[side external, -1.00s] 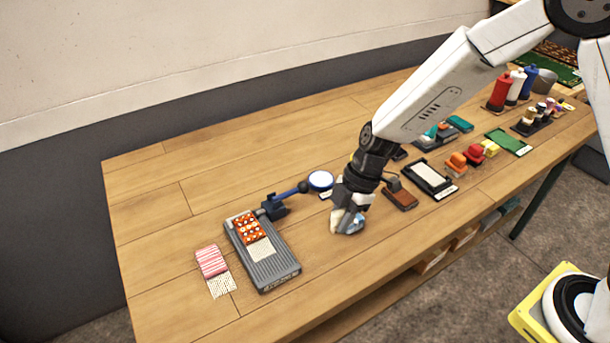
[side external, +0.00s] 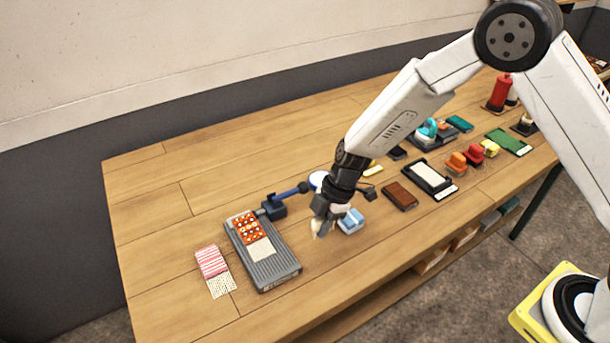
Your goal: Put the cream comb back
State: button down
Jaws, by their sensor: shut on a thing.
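My gripper (side external: 322,212) is over the front middle of the table, pointing down, and is shut on the cream comb (side external: 317,228). Only a small pale part of the comb shows below the fingers, and the rest is hidden by them. I cannot tell whether the comb touches the table. A light blue block (side external: 351,221) lies on the table just right of my gripper.
A grey ribbed tray (side external: 280,268) with an orange patterned piece (side external: 247,228) lies to the left, beside a pink striped piece (side external: 211,261). A blue-armed magnifier (side external: 290,194) stands behind my gripper. A brown block (side external: 400,195) and black-framed pad (side external: 433,176) lie right.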

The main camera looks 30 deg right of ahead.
jog(key=shift+f, duration=1.5)
jog(key=shift+f, duration=0.15)
jog(key=c, duration=0.5)
grip_release()
jog(key=shift+c, duration=0.2)
jog(key=v, duration=1.2)
jog(key=shift+d, duration=0.1)
